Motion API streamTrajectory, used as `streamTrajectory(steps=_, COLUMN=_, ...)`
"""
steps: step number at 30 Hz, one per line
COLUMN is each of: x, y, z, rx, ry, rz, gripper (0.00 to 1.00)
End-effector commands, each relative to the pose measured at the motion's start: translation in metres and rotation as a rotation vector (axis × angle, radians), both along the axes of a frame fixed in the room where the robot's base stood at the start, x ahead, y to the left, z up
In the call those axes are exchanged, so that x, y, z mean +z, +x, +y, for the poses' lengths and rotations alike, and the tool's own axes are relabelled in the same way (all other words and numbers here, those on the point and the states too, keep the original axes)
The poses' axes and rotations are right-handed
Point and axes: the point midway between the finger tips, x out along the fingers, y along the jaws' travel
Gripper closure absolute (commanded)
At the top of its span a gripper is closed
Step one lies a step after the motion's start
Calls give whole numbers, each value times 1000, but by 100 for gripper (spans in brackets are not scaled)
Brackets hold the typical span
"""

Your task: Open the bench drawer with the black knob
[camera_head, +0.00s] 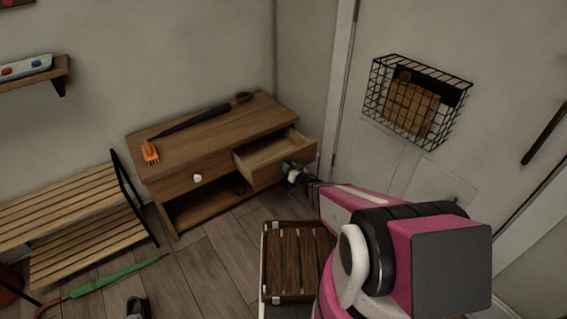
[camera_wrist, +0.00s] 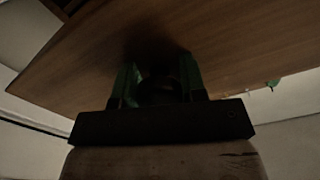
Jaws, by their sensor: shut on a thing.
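The wooden bench (camera_head: 170,178) stands against the back wall with two drawers side by side. Its right drawer (camera_head: 268,158) is pulled partly out, and its inside looks empty. The left drawer (camera_head: 215,172) is shut and has a white knob (camera_head: 197,178). My gripper (camera_head: 291,170) is at the front of the open drawer, shut on its dark knob. In the wrist view, the green fingers (camera_wrist: 160,85) close around the dark round knob (camera_wrist: 160,92) against the wooden drawer front (camera_wrist: 100,60). The knob is mostly hidden by the fingers in the head view.
An orange brush (camera_head: 150,152) and a long dark tool (camera_head: 195,120) lie on the bench top. A slatted rack (camera_head: 75,215) stands at left. A dark slatted crate (camera_head: 297,262) is on the floor below my arm. A wire basket (camera_head: 415,100) hangs at right.

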Motion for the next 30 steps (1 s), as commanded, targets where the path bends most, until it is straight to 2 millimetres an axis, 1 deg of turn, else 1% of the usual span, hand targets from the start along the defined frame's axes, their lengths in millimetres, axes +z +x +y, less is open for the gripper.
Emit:
streamTrajectory(steps=4, x=0, y=-5, z=-4, rx=1, ry=0, rz=0, gripper=100)
streamTrajectory(steps=15, x=0, y=-6, z=-4, rx=1, ry=-1, rz=-1, gripper=100)
streamTrajectory(steps=16, x=0, y=-6, z=-4, rx=1, ry=-1, rz=-1, gripper=55)
streamTrajectory(steps=18, x=0, y=-6, z=-4, rx=1, ry=-1, rz=-1, gripper=36)
streamTrajectory(steps=30, x=0, y=-7, z=-3, rx=0, ry=0, rz=0, gripper=36)
